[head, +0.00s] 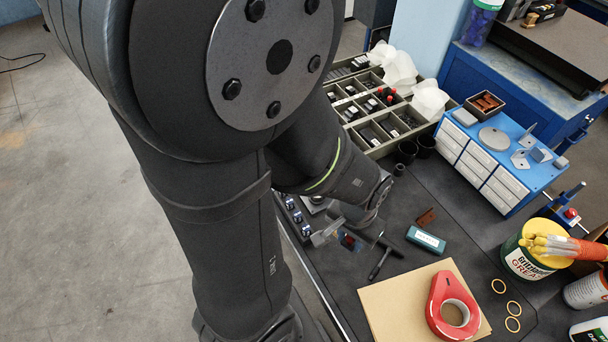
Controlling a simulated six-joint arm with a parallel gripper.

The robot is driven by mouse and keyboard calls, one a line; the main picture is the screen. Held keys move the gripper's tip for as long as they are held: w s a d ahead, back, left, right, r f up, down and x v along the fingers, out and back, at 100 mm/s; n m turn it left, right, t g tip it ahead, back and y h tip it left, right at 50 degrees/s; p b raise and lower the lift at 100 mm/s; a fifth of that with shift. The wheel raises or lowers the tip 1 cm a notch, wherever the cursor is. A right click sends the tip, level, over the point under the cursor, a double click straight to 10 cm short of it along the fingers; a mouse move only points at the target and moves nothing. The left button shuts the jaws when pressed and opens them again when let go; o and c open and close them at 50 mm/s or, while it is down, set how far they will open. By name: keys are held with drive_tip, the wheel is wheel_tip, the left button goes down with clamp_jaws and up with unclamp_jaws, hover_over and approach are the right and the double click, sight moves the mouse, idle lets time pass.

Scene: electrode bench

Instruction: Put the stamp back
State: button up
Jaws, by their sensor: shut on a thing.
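My gripper (343,239) is low over the left edge of the dark bench top, below my wrist, and partly hidden by my own arm. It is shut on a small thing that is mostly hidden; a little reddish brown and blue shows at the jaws. I cannot tell for certain that this is the stamp. A teal box with a white label (425,240) lies flat to the right of the gripper, apart from it. A small brown piece (426,217) lies just behind that box.
A black T-shaped tool (380,263) lies close right of the gripper. A cardboard sheet (390,310) bears a red tape dispenser (438,310). A compartment tray (377,138), dark cups (407,151), a blue drawer cabinet (545,175) and a grease tub (525,262) stand around the bench.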

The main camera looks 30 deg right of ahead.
drive_tip(key=w+f, duration=0.1)
drive_tip(key=w, duration=0.1)
drive_tip(key=w+f, duration=0.2)
drive_tip(key=w, duration=0.1)
drive_tip(key=w+f, duration=0.1)
drive_tip(key=w, duration=0.2)
drive_tip(key=shift+a+f, duration=0.3)
drive_tip(key=shift+f, duration=2.15)
drive_tip(key=shift+f, duration=0.15)
drive_tip(key=o, duration=0.8)
wheel_tip(320, 180, up, 12)
drive_tip(key=shift+w+r, duration=0.15)
drive_tip(key=shift+r, duration=0.05)
drive_tip(key=shift+f, duration=0.15)
